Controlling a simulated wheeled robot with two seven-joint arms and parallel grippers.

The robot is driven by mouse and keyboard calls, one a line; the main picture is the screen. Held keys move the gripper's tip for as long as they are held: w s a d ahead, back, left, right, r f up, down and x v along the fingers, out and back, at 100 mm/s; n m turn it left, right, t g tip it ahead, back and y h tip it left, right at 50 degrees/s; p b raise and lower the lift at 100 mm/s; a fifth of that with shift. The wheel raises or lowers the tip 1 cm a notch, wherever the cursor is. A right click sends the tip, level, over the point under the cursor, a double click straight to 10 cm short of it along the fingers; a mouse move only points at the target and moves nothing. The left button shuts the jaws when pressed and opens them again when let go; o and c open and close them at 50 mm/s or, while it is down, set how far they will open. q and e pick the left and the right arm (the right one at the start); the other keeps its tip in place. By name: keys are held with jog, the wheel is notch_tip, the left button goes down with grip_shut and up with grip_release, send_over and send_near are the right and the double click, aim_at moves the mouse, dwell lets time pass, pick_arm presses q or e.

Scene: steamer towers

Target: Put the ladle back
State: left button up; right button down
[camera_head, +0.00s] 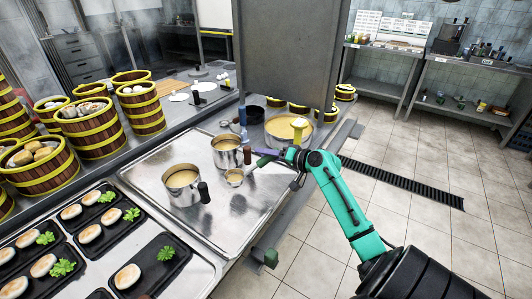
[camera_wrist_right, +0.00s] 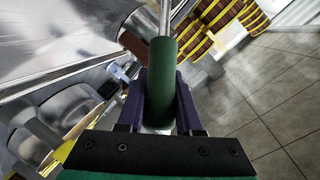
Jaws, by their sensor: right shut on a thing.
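The ladle has a small round metal bowl (camera_head: 235,177) and a thick green grip (camera_wrist_right: 172,75). My right gripper (camera_head: 262,154) is shut on the grip, with its purple fingers on either side of it in the right wrist view (camera_wrist_right: 160,82). The bowl is over the shiny steel worktop, just right of two metal pots. The near pot (camera_head: 182,187) and the middle pot (camera_head: 227,151) both hold pale yellowish liquid. A larger, wide pot (camera_head: 285,131) with similar content is behind my gripper. I cannot tell whether the bowl touches the worktop. My left gripper is not in view.
Black trays (camera_head: 150,267) with buns and green garnish lie at the front left. Steamer baskets (camera_head: 92,130) stand along the left. A grey panel (camera_head: 288,50) hangs over the far end. Bare steel worktop (camera_head: 225,220) lies in front of the ladle.

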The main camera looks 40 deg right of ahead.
notch_tip(320, 180, down, 3)
jog(key=shift+r+b, duration=0.1)
jog(key=shift+b, duration=0.65)
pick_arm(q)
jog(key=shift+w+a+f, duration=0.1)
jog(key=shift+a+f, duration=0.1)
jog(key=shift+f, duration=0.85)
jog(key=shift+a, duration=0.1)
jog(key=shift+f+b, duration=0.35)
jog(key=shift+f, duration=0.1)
pick_arm(e)
jog(key=shift+f, duration=0.45)
jog(key=c, duration=0.5)
grip_release()
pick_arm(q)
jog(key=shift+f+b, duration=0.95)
pick_arm(e)
jog(key=v, duration=1.4)
jog(key=shift+s, duration=0.25)
